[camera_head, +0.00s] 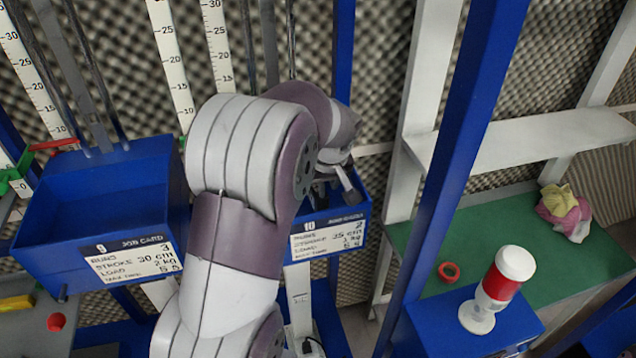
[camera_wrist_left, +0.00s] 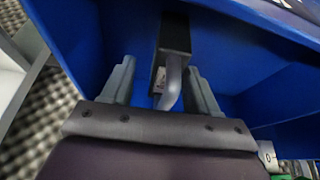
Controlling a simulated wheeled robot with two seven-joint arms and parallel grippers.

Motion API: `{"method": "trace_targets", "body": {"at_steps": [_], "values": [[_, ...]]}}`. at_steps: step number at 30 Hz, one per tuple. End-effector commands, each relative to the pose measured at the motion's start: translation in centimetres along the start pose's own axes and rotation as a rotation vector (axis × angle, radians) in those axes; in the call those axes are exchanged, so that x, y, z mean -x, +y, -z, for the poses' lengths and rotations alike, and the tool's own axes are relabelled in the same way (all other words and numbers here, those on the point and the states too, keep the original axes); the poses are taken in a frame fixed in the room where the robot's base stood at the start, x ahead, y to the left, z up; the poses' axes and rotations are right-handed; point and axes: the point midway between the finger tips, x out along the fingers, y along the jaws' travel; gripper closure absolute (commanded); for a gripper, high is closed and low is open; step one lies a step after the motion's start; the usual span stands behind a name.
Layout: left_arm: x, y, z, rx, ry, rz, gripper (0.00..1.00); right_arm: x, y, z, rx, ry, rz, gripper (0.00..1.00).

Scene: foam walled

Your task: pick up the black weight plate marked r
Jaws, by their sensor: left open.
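My left gripper (camera_head: 340,178) reaches over the blue bin (camera_head: 352,217) whose card reads 10; my arm hides much of that bin. In the left wrist view the gripper (camera_wrist_left: 160,68) is open, its two grey fingers pointing into a blue bin (camera_wrist_left: 235,60). A black block-like piece (camera_wrist_left: 175,35) with a curved grey bar (camera_wrist_left: 171,85) lies between the fingers' lines, with a small pale label beside the bar. I cannot tell whether it is the weight plate, and no letter r is readable. My right gripper is not in view.
Another blue bin (camera_head: 98,190) with a job card stands at the left. Blue posts and a white frame (camera_head: 425,80) rise beside the arm.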

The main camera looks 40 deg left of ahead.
Motion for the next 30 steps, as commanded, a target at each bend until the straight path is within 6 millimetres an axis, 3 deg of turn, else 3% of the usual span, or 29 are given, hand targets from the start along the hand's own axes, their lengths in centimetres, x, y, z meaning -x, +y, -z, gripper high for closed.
{"method": "trace_targets", "body": {"at_steps": [8, 14, 30], "values": [[-0.86, -0.01, -0.06, 0.0, 0.0, -0.001, 0.4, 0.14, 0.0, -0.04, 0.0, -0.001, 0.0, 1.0], [-0.84, -0.01, -0.06, 0.0, 0.0, -0.001, 1.0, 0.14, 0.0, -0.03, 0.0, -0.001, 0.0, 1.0], [-0.86, -0.03, -0.09, 0.0, -0.001, 0.0, 1.0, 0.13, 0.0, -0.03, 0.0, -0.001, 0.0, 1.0]]}}
